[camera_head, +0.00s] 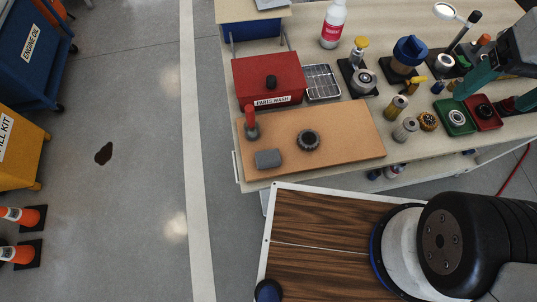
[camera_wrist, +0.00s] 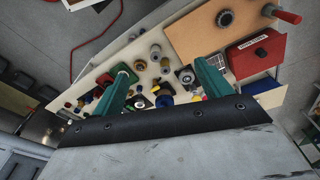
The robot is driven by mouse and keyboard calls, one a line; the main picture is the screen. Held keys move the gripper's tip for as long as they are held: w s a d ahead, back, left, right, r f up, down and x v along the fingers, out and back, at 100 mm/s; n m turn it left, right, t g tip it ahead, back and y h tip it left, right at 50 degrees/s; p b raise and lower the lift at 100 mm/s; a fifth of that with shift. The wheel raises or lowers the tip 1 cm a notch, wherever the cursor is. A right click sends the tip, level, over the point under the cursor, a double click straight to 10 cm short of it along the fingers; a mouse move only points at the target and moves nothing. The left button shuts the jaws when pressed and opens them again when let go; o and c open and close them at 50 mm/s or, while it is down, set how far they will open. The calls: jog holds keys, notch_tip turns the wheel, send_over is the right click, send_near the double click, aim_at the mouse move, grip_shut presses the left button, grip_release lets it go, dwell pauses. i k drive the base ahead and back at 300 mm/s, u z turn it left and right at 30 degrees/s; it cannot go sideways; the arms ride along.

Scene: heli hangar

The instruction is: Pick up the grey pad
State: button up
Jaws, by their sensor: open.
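The grey pad (camera_head: 268,158) is a small dark grey block lying flat near the front left of a tan board (camera_head: 345,150) on the workbench. A red-handled tool (camera_head: 251,123) stands just behind it and a dark ring (camera_head: 308,140) lies to its right. My gripper (camera_head: 497,92) is at the right edge of the head view, over the bench's right part, far from the pad. In the wrist view my gripper (camera_wrist: 163,66) shows two green fingers spread apart with nothing held. The board (camera_wrist: 218,32) shows there, but I cannot make out the pad.
A red PARTS WASH box (camera_head: 268,78) stands behind the board, beside a wire basket (camera_head: 321,82). Cans, bottles and green and red trays (camera_head: 456,118) crowd the bench's right side. A spray bottle (camera_head: 333,24) stands at the back. Open floor lies left of the bench.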

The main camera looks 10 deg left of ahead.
aim_at(270, 159)
jog(key=z, duration=3.05)
jog(key=k, duration=2.6)
jog(key=u, duration=2.35)
